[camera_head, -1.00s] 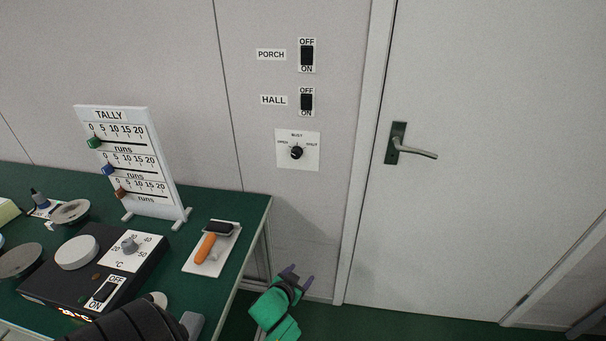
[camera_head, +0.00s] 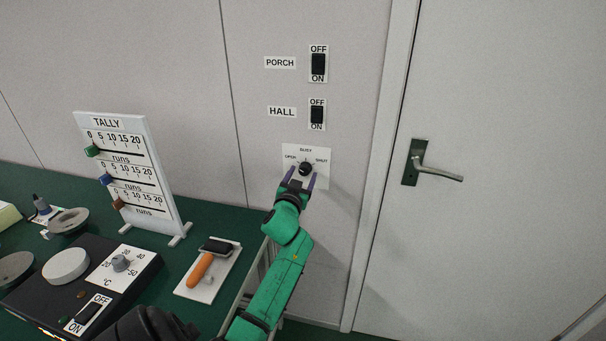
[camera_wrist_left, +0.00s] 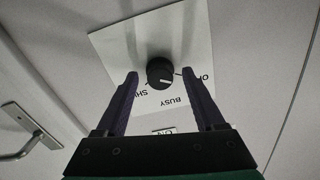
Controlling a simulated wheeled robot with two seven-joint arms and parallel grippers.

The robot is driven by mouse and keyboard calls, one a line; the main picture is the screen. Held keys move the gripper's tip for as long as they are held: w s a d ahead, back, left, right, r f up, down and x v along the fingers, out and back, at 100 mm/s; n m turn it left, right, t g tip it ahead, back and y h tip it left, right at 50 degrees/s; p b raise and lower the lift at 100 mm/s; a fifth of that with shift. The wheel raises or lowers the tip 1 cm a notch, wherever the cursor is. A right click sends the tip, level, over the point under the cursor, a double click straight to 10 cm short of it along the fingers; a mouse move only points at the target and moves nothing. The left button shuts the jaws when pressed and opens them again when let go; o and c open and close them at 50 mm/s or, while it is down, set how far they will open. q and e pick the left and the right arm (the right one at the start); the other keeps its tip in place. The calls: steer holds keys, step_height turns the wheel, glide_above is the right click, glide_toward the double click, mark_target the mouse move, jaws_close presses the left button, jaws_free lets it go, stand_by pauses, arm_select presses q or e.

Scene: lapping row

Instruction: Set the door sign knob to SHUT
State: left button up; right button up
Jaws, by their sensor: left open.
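The door sign knob (camera_head: 305,168) is a round black knob on a white wall plate (camera_head: 324,153), labelled OPEN at left, BUSY above and SHUT at right. In the left wrist view the plate shows upside down, and the knob (camera_wrist_left: 160,72) has a pale mark that seems to lie towards the OPEN side. My left gripper (camera_head: 301,175) is open in front of the plate. In the left wrist view its two dark fingers (camera_wrist_left: 160,76) stand one on each side of the knob, with gaps between. My right gripper is not in view.
PORCH (camera_head: 318,65) and HALL (camera_head: 317,114) switches sit above the plate. A door with a lever handle (camera_head: 438,173) is at right. A green table (camera_head: 180,255) at left bears a tally board (camera_head: 113,125), a black control box and a tray.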

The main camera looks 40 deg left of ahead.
arm_select(q)
steer(key=shift+w+a, duration=0.2)
steer(key=shift+w, duration=0.25)
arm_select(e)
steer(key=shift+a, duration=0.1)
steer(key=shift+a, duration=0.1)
arm_select(q)
jaws_close()
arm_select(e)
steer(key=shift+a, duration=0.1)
